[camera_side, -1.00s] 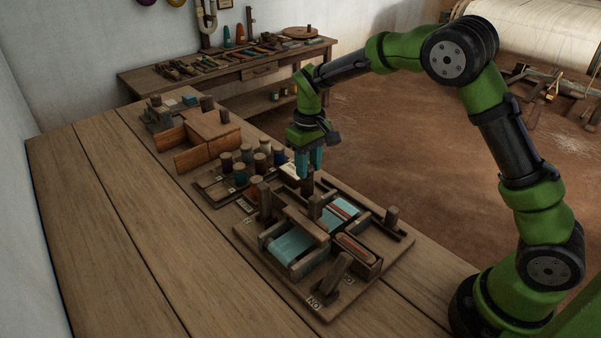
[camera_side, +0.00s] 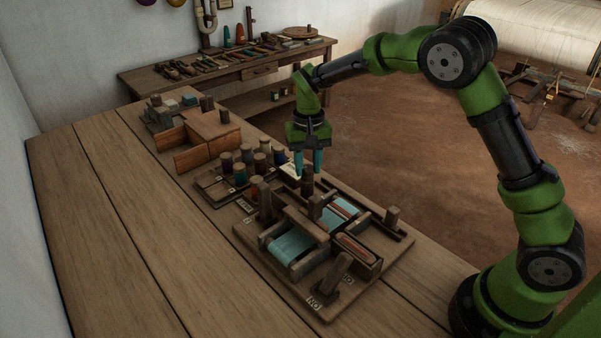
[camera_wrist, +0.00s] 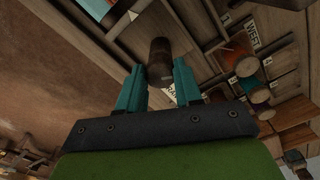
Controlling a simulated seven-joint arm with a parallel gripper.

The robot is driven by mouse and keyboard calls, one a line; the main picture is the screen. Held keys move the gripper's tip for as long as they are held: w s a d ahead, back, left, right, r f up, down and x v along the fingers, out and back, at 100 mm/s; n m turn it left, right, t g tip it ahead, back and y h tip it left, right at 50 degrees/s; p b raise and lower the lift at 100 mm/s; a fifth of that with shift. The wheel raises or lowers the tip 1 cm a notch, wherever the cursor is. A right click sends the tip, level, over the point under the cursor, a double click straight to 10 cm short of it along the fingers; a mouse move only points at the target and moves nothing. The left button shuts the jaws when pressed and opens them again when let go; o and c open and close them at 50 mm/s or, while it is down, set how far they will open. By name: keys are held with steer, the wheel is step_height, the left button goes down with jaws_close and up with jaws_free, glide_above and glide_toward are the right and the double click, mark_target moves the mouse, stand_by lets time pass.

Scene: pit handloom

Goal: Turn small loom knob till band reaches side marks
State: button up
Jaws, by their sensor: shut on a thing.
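The small loom's wooden board (camera_side: 322,306) lies on the bench. My gripper (camera_side: 309,167) points down over its far edge, its teal fingers closed around the top of a small dark upright knob (camera_side: 308,184). The wrist view shows the same round knob (camera_wrist: 159,62) between the fingertips (camera_wrist: 158,84). Teal cloth (camera_side: 291,245) covers the near roller. In the farther opening, more teal cloth (camera_side: 339,213) carries a narrow reddish band.
Other wooden posts (camera_side: 265,202) stand on the loom board close to the knob. A rack of several thread spools (camera_side: 261,163) and a wooden box (camera_side: 214,130) stand behind it. The bench's left side is clear.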

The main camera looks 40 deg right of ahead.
mark_target(308, 167)
steer(key=shift+r+m, duration=0.1)
steer(key=shift+m, duration=0.7)
steer(key=o, duration=1)
steer(key=shift+o, duration=0.2)
step_height(308, 167, up, 17)
